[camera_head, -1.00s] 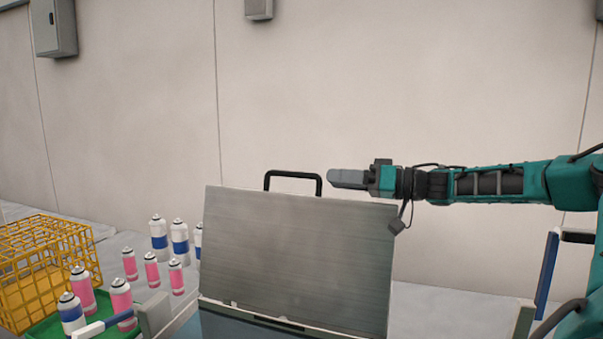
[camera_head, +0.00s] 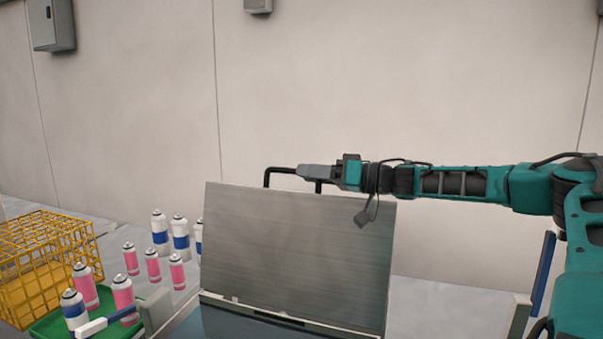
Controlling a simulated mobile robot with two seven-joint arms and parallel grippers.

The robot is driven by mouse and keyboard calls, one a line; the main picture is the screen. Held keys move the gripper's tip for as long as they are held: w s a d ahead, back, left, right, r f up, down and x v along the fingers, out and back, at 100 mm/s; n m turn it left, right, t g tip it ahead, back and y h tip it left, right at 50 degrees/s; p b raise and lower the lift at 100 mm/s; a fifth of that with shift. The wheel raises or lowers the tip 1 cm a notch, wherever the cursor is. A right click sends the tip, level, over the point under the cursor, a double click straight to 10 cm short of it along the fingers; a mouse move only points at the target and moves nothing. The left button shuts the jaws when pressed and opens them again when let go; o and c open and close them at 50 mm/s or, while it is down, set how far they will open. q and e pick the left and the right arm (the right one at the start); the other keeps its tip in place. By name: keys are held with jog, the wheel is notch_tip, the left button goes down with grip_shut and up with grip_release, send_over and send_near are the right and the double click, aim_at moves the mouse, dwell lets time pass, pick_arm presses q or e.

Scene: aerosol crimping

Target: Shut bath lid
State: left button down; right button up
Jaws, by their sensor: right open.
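The bath lid (camera_head: 296,258) is a grey metal panel standing up, open, at the back of the bath. A black bar handle (camera_head: 280,171) rises from its top edge. The bath (camera_head: 235,323) shows below the lid as a dark blue surface at the bottom of the view. My right gripper (camera_head: 303,171) reaches in from the right at the handle's height. Its fingers overlap the right part of the handle in the picture and are open; whether they touch it I cannot tell. My left gripper is not in view.
A yellow wire crate (camera_head: 45,258) stands at the far left. A green tray (camera_head: 48,326) with several cans sits in front of it. Several pink and blue-banded cans (camera_head: 160,232) stand left of the lid. A plain wall (camera_head: 400,90) is behind.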

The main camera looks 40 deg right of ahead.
jog(key=shift+b+x, duration=0.55)
jog(key=shift+x, duration=0.8)
grip_shut()
